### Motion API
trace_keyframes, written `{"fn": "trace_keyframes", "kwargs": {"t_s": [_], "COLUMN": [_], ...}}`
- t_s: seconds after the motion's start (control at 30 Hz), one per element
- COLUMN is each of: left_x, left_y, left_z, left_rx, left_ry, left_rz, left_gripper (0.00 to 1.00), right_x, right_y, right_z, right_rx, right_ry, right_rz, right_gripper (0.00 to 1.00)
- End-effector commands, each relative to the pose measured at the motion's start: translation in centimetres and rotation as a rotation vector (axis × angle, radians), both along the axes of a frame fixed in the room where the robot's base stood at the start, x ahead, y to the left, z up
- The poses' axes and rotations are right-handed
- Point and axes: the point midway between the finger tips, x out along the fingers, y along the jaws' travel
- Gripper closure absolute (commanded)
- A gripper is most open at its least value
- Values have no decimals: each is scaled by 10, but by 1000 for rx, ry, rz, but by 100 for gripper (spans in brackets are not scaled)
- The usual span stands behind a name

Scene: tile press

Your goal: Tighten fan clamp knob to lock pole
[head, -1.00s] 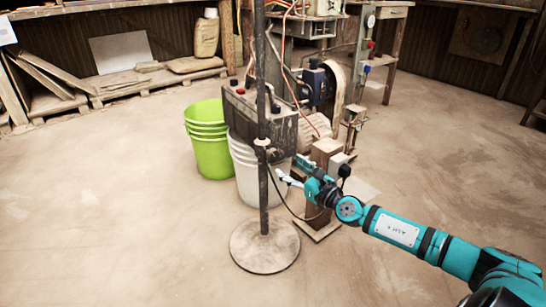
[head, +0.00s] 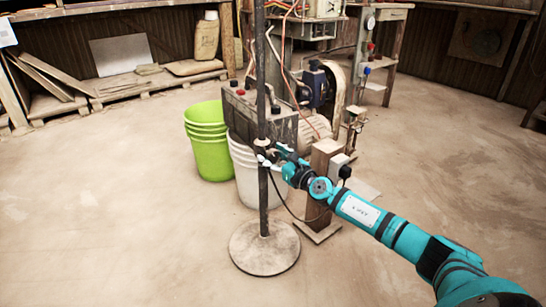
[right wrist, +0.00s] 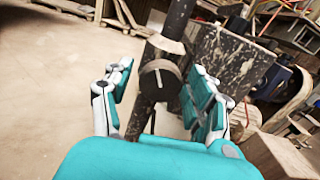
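The fan pole (head: 262,95) stands upright on a round, dusty base (head: 264,248) in the head view. A pale clamp collar (head: 262,143) sits partway up the pole. In the right wrist view the dark round clamp knob (right wrist: 160,80) faces the camera, in front of the pole (right wrist: 176,22). My right gripper (head: 268,158) is at the clamp, reaching in from the right. In the right wrist view my right gripper (right wrist: 158,92) is open, with one finger on each side of the knob and visible gaps between. My left gripper is not in view.
A dirty grey control box (head: 262,112) stands just behind the pole. A wooden post (head: 325,165) rises close to my right arm. The floor in front is clear.

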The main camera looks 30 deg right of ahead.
Motion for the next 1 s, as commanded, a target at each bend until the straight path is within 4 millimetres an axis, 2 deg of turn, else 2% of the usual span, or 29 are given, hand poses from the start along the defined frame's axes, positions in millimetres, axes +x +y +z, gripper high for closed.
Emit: {"fn": "trace_keyframes", "kwargs": {"t_s": [0.07, 0.37, 0.67, 1.0], "left_x": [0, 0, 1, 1], "left_y": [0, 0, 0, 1], "left_z": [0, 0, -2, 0], "left_rx": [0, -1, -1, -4], "left_ry": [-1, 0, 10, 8], "left_rz": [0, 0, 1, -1], "left_gripper": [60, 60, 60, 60], "right_x": [0, 0, 0, 0], "right_y": [0, 0, 0, 1], "right_z": [0, 0, 0, 1], "right_rx": [0, 0, 37, 255], "right_ry": [0, 0, 3, 20], "right_rz": [0, 0, -1, 0], "right_gripper": [55, 95, 95, 95]}}
